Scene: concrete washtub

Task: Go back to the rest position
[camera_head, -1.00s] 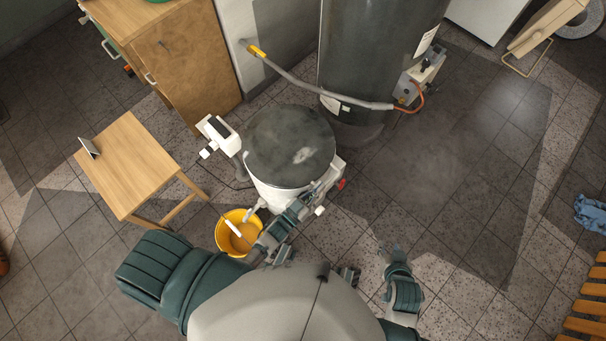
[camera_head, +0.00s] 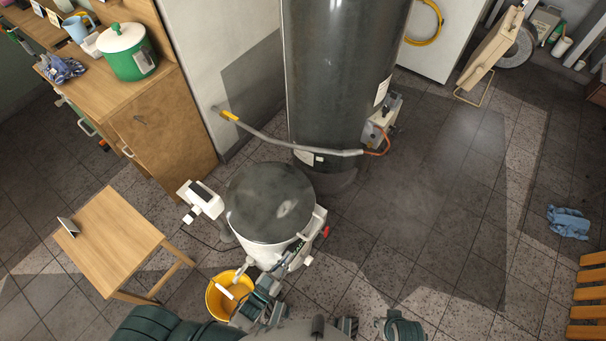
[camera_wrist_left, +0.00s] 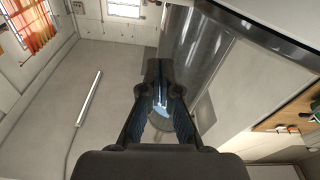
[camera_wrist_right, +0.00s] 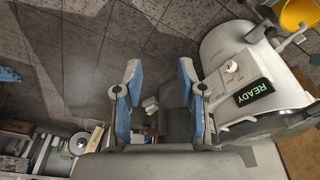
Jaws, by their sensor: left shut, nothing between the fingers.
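My left gripper (camera_wrist_left: 160,78) is shut and empty in the left wrist view, its dark fingers meeting in front of the wall and tall tank. In the head view, teal and grey parts of my arm show at the bottom, in front of the white machine and beside the yellow bucket; the fingers are hard to make out there. My right gripper (camera_wrist_right: 158,78) is open and empty in the right wrist view, its blue-padded fingers wide apart above the tiled floor. In the head view, only part of my right arm shows at the bottom edge.
A white machine with a dark round lid (camera_head: 270,203) stands ahead, a yellow bucket (camera_head: 222,305) at its foot. A tall dark tank (camera_head: 335,80) is behind. A small wooden table (camera_head: 112,240) stands left.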

